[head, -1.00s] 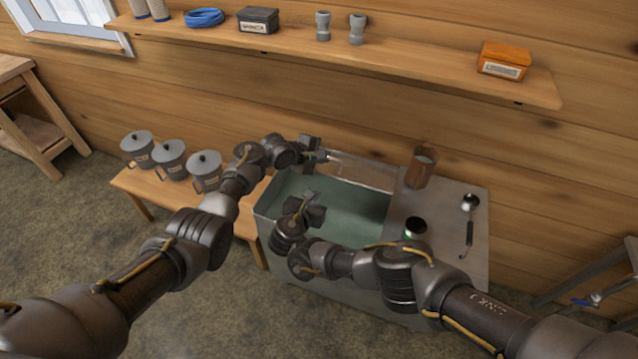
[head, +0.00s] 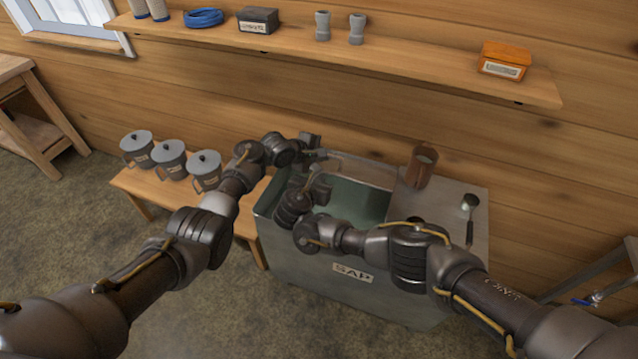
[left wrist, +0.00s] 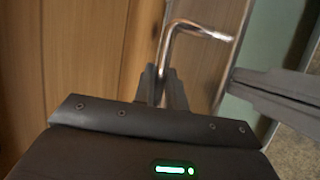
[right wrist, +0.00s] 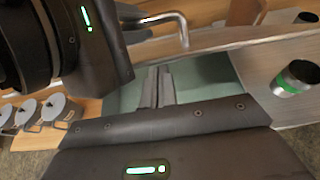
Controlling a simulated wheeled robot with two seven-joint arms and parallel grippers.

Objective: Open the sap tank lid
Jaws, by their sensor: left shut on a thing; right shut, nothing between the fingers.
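The sap tank (head: 340,272) is a grey metal box with a SAP label on its front. Its left part shows a pale green interior (head: 360,203), with a narrow upright panel (head: 362,171) along the back; I cannot tell for certain whether this is the lid. My left gripper (head: 318,154) is at the tank's back left corner, shut on a bent metal handle (left wrist: 195,28), which also shows in the right wrist view (right wrist: 182,30). My right gripper (head: 322,185) is shut and empty over the opening, just in front of the left gripper.
Several lidded pots (head: 170,160) stand on a bench at left. A shelf (head: 420,72) crosses the wall above.

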